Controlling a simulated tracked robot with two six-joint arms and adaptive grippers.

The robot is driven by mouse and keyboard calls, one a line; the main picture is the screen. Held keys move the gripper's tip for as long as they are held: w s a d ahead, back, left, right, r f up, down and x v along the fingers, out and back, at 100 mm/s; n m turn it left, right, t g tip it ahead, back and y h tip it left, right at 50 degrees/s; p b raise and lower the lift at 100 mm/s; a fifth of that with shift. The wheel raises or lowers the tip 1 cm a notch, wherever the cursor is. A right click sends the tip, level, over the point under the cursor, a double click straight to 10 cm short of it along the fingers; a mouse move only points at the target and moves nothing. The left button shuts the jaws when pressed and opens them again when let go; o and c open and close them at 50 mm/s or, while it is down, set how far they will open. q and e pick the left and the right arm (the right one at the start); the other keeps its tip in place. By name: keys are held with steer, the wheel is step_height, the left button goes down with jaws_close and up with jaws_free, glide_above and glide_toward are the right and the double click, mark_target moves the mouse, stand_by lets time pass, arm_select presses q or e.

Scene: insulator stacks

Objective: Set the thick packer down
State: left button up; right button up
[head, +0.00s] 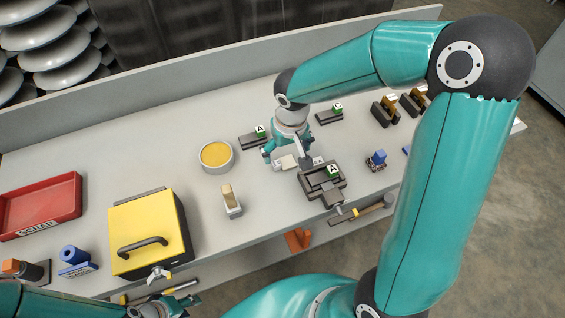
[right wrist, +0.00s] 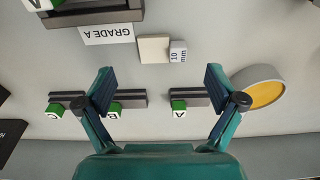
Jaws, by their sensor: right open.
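A flat cream block, the packer (right wrist: 154,48), lies on the bench top with a small white "10 mm" tag (right wrist: 178,52) against it. In the head view it shows beneath my right gripper as a pale patch (head: 285,162). My right gripper (right wrist: 159,78) is open and empty. Its fingertips are spread wide, and the packer lies beyond them in the wrist view, apart from both. In the head view my right gripper (head: 286,155) is low over the bench. My left gripper (head: 165,306) is at the lower left edge, partly cut off, and its opening is unclear.
Dark lettered bars (right wrist: 193,97) and a round yellow-topped dish (right wrist: 262,94) are close. A yellow box (head: 140,225) and red scrap tray (head: 40,203) stand left.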

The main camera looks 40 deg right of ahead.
mark_target(284, 163)
steer(key=f, duration=0.2)
steer(key=w+f, duration=0.1)
steer(key=f, duration=0.2)
steer(key=shift+r, duration=0.1)
steer(key=c, duration=1.4)
steer(key=shift+o, duration=0.2)
steer(key=shift+r, duration=0.1)
